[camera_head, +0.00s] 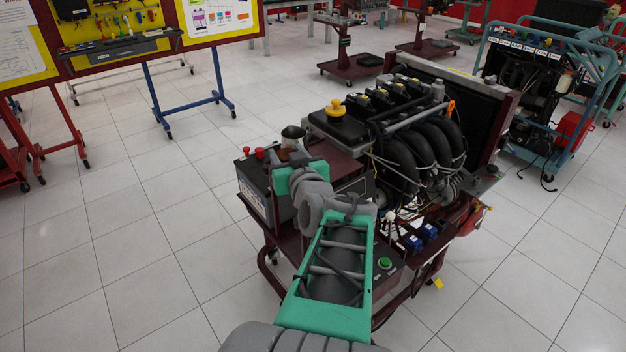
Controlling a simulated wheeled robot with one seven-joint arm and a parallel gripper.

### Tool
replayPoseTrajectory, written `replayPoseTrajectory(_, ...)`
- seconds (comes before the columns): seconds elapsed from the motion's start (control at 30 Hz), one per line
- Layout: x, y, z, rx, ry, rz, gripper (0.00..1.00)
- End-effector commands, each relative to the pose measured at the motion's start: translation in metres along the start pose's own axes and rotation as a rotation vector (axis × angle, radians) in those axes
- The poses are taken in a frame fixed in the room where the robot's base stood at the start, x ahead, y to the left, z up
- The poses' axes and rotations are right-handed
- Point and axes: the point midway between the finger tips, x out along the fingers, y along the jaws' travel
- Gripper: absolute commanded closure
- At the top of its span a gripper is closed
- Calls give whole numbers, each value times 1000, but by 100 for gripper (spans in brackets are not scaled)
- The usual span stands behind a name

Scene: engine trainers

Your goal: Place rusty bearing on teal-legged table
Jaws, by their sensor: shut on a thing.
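My gripper (291,160) is at the end of my green and grey arm, over the left part of the engine trainer. It is seen from behind, so its fingers are mostly hidden. A small round brownish-grey metal piece (293,132), which looks like the rusty bearing, shows just beyond the gripper and appears held in it. Its lower part is hidden. A stand with teal legs (468,33) is far off at the top right. I cannot tell whether it is the teal-legged table.
The engine trainer (400,110) on its dark red wheeled frame fills the middle. A blue-framed trolley trainer (545,95) stands right, yellow tool boards (110,30) at the upper left. Dark red stands (345,60) are at the back. Open tiled floor lies left and lower right.

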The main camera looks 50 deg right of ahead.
Motion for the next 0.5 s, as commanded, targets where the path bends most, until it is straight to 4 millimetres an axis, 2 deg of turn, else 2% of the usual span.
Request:
replayPoseTrajectory(0.03, -4, 33, 8, 4, 5, 40, 100)
replayPoseTrajectory(0.1, -14, 63, 4, 6, 6, 63, 100)
replayPoseTrajectory(0.2, -28, 91, -3, 5, 5, 82, 100)
replayPoseTrajectory(0.3, -37, 104, -8, 3, 2, 87, 100)
replayPoseTrajectory(0.37, -36, 107, -8, 5, -1, 87, 100)
replayPoseTrajectory(0.5, -6, 115, -1, 7, -3, 80, 100)
